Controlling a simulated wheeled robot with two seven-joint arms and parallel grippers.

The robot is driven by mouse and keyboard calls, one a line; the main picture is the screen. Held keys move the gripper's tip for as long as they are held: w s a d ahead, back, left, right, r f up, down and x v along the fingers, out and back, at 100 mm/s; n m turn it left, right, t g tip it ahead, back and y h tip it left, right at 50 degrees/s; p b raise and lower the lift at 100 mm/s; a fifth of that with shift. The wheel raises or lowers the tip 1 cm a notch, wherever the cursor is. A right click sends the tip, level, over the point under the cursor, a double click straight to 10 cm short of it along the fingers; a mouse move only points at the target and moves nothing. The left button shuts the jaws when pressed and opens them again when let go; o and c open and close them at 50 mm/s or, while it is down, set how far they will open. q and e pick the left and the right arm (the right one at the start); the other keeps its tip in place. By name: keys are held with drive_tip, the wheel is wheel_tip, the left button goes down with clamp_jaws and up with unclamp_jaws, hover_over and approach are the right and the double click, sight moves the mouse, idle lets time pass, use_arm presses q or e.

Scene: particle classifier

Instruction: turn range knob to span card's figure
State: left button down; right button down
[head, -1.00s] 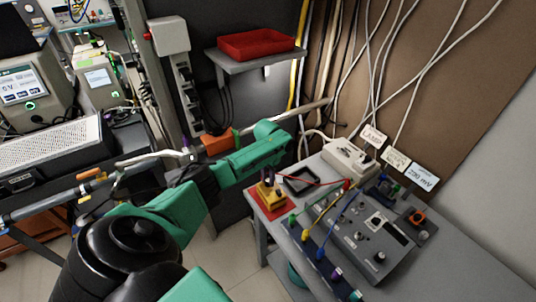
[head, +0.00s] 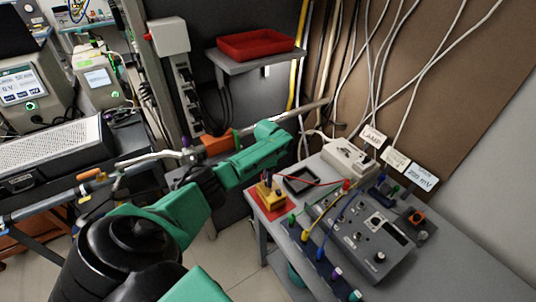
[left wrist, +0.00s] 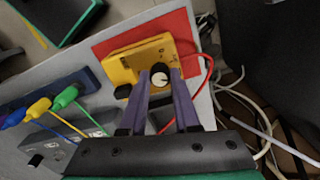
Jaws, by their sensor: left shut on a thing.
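A yellow box (head: 265,197) with a knob stands on a red mat (head: 281,210) at the left corner of the grey bench. In the left wrist view, my left gripper (left wrist: 159,73) has its two purple fingers on either side of the black, white-topped knob (left wrist: 159,83) of the yellow box (left wrist: 133,62). The fingers are shut on this knob, and its pointer mark is too small to read. In the head view, my left gripper (head: 267,176) reaches down over the box. A white card (head: 422,177) at the bench's back right reads "200 mV". My right gripper is out of view.
Beside the box are a black tray (head: 299,181) and a grey instrument panel (head: 345,238) with its own knobs. Red, yellow and blue leads run between them. Two more cards, one reading "LAMP" (head: 373,136), stand behind. A shelf with a red tray (head: 256,44) hangs above.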

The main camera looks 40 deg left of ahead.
use_arm(q)
drive_tip(key=c, duration=0.6)
unclamp_jaws()
drive_tip(key=shift+r, duration=0.1)
wheel_tip(320, 180, up, 14)
drive_tip(key=shift+r+b, duration=0.2)
drive_tip(key=shift+b, duration=0.6)
